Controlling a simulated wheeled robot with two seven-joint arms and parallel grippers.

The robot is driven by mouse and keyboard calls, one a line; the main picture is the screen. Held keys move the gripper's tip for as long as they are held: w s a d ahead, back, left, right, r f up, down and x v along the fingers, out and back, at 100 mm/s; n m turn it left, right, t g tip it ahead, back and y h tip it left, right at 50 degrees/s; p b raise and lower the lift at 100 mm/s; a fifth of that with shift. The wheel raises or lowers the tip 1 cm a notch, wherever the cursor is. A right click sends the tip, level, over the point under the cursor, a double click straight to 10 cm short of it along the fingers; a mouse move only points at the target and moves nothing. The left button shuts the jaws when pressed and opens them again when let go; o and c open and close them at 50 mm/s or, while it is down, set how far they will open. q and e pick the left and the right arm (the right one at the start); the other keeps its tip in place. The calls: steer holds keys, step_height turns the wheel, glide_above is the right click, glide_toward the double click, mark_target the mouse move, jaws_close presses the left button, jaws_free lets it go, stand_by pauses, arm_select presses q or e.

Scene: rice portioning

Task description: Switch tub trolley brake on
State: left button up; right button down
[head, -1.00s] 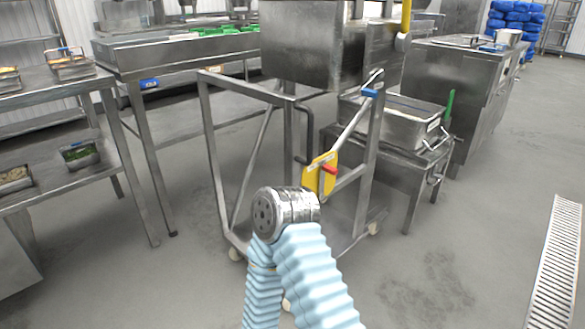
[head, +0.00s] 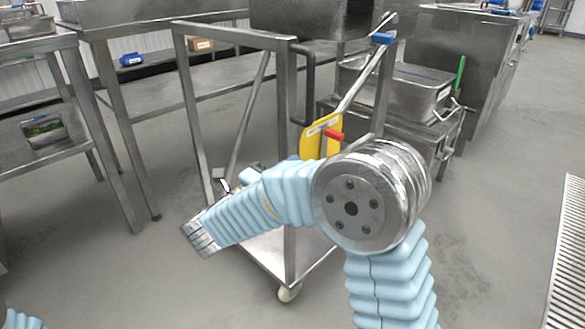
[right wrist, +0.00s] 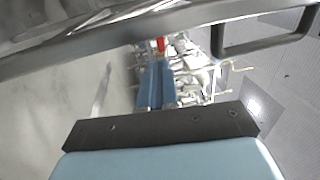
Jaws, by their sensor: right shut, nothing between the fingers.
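The tub trolley is a steel frame (head: 287,165) on castors, with a steel tub (head: 310,18) at the top. My right gripper (head: 224,186) is small and partly hidden behind the forearm. In the right wrist view its blue fingers (right wrist: 155,78) are shut and empty. A small red part (right wrist: 161,44) shows beyond the tips; contact cannot be told. My left gripper is out of view.
In the right wrist view a steel bar (right wrist: 90,32) crosses close in front, with a dark bent handle (right wrist: 262,47) at right. A steel table (head: 60,150) stands left and a low stand with a container (head: 415,92) right. Floor at lower right is clear.

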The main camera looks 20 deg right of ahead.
mark_target(330, 136)
steer(key=x, duration=1)
steer(key=shift+w+d, duration=0.2)
steer(key=shift+w+d+r+g+y+p, duration=0.15)
steer(key=shift+d+r+y+p, duration=0.1)
steer(key=shift+d+y+p, duration=0.2)
steer(key=shift+w+d+r+g+y+p, duration=0.15)
steer(key=shift+d+r+y+p, duration=0.1)
steer(key=shift+d+y+p, duration=0.2)
steer(key=shift+w+d+y+p, duration=0.1)
steer(key=shift+d+y+p, duration=0.15)
steer(key=shift+y+p, duration=0.1)
steer(key=shift+w+f+y, duration=0.1)
steer(key=shift+f+y, duration=0.1)
steer(key=shift+y, duration=0.05)
steer(key=shift+f, duration=0.1)
